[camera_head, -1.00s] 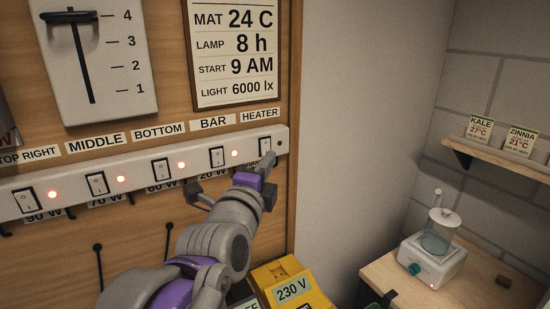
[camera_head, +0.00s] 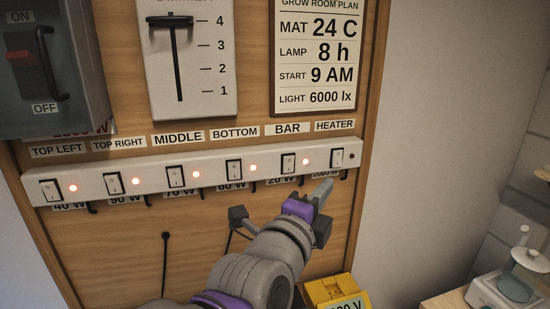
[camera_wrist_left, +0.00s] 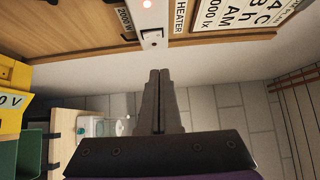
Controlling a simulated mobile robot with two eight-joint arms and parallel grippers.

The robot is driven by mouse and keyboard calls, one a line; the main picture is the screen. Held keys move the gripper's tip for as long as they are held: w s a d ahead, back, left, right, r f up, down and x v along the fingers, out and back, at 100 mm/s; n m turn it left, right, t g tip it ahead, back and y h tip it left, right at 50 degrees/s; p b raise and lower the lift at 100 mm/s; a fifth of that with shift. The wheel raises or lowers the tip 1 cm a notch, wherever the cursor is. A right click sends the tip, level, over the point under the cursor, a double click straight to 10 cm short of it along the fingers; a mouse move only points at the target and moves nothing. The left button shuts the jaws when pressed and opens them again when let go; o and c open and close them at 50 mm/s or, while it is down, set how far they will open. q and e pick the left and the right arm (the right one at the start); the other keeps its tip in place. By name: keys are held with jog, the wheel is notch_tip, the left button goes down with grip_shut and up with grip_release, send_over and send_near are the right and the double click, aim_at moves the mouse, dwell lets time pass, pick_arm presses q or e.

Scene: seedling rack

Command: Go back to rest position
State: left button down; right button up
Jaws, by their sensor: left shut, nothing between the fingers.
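My left gripper (camera_head: 322,192) is in front of the wooden panel, just below the heater switch (camera_head: 338,158) at the right end of the white switch strip (camera_head: 210,172). Its fingers are shut with nothing between them. In the left wrist view the shut fingers (camera_wrist_left: 159,100) point towards the strip's heater end, with a gap to the heater switch (camera_wrist_left: 152,38). The heater's light is dark, while the lights beside the other switches glow red. My right gripper is in neither current view.
A dimmer plate (camera_head: 190,60) and a grow room plan (camera_head: 316,50) hang above the strip. A grey on/off lever box (camera_head: 45,75) is at upper left. A yellow 230 V box (camera_head: 335,290) stands below my left arm. A white device (camera_head: 510,290) sits on a wooden table at right.

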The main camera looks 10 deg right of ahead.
pick_arm(q)
jog(key=s+a+f+n+g+y, duration=0.2)
jog(key=a+f+n+y, duration=0.1)
jog(key=a+f+n, duration=0.3)
jog(key=s+a+f+n+g+y, duration=0.2)
jog(key=a+f+n, duration=0.4)
jog(key=a+f, duration=0.4)
jog(key=s+a+f+n+g+y, duration=0.1)
jog(key=s+a+f+n+y, duration=0.2)
jog(key=f, duration=1.3)
jog(key=shift+a+f+n+g+y, duration=0.1)
jog(key=shift+a+n+g+y, duration=0.1)
jog(key=shift+a+n, duration=0.9)
jog(key=shift+a+f+n+g+y, duration=0.15)
jog(key=shift+a+n, duration=0.25)
jog(key=shift+a, duration=1.25)
jog(key=s+a+f+n+g+y, duration=0.2)
jog(key=s+a+f+n+g, duration=0.1)
jog(key=s+a+f+n, duration=0.4)
notch_tip(320, 180, down, 3)
jog(key=shift+s+a+r, duration=0.15)
jog(key=shift+s+a, duration=0.05)
jog(key=shift+s, duration=0.85)
jog(key=shift+r, duration=0.1)
